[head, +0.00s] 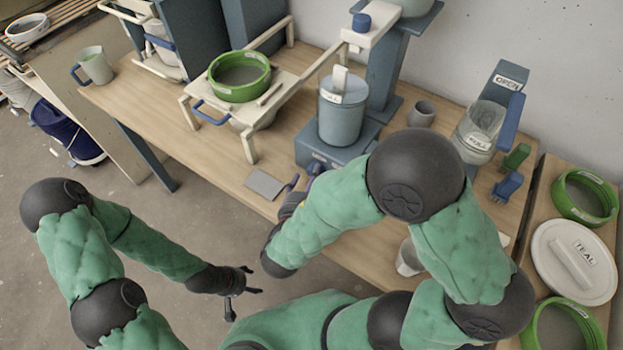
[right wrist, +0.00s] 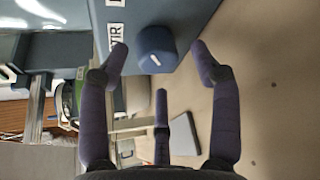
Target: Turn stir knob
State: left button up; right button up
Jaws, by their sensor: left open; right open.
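The stir knob (right wrist: 156,48) is a blue, faceted knob with a white pointer mark in the right wrist view. It sits on the blue-grey face of the stirrer base (right wrist: 185,14), beside a partly cut-off label reading "TIR". My right gripper (right wrist: 160,58) is open, its purple fingertips on either side of the knob with visible gaps; contact cannot be told. In the head view the stirrer base (head: 310,152) carries a grey-blue lidded bucket (head: 341,118). My right arm partly hides the base front. My left gripper (head: 246,292) is open and empty over the floor, away from the table.
A grey flat plate (head: 264,184) lies at the table's front edge, left of my right gripper. A cream stand with a green ring sieve (head: 239,88) stands further left. A glass jar (head: 478,128), a small grey cup (head: 421,113) and a TEAL lid (head: 560,276) are on the right.

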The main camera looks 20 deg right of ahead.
jog(key=shift+w+d+f, duration=0.15)
jog(key=shift+w+d, duration=0.25)
jog(key=shift+w, duration=0.15)
jog(key=c, duration=1)
jog(key=shift+s+f, duration=0.1)
jog(key=shift+c, duration=0.2)
